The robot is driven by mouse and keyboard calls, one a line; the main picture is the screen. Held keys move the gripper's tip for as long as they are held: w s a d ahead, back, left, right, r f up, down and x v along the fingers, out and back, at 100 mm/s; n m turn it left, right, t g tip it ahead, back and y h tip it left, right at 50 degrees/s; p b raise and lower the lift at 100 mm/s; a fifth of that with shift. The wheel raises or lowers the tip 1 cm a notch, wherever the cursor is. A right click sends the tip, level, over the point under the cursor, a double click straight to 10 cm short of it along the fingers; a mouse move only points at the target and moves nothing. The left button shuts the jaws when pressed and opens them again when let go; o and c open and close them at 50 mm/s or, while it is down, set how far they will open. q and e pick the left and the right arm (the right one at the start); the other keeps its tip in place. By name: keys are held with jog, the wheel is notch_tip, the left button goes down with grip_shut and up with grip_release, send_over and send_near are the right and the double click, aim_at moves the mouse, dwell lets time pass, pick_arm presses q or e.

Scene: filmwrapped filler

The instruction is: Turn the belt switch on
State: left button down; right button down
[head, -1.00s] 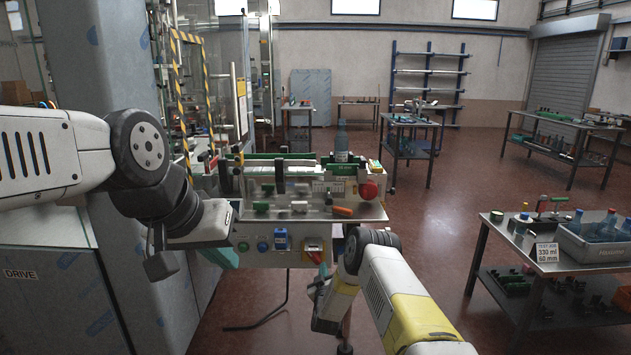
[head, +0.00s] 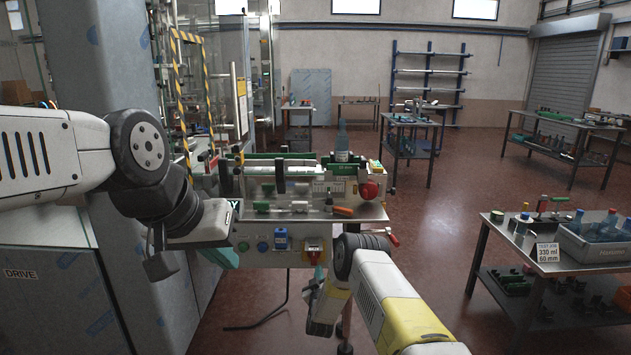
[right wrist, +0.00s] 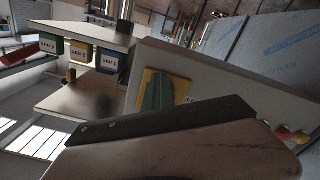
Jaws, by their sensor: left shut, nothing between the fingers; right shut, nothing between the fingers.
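The machine's front panel (head: 255,258) stands ahead in the head view. A red switch on a yellow plate (head: 314,246), seemingly the belt switch, sits at its right part. The yellow plate also shows in the right wrist view (right wrist: 150,84). My right gripper (head: 319,272) is shut and empty, its teal fingertips just below and in front of this switch. In the right wrist view the fingertips (right wrist: 160,94) cover most of the plate; contact cannot be told. The handle's exact angle is unclear. My left gripper (head: 228,258) is shut and empty at the panel's left end.
The panel also holds a green button (head: 243,246), a blue knob (head: 262,247) and a blue box (head: 281,239). A red emergency button (head: 368,190) and a bottle (head: 341,142) are above. A table (head: 510,240) stands at right; floor between is clear.

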jog(key=shift+w+a+r, duration=0.15)
jog(key=shift+w+r, duration=0.05)
jog(key=shift+r, duration=0.25)
jog(key=s+f, duration=0.1)
jog(key=s, duration=0.5)
jog(key=shift+s+d, duration=0.15)
jog(key=shift+d, duration=0.2)
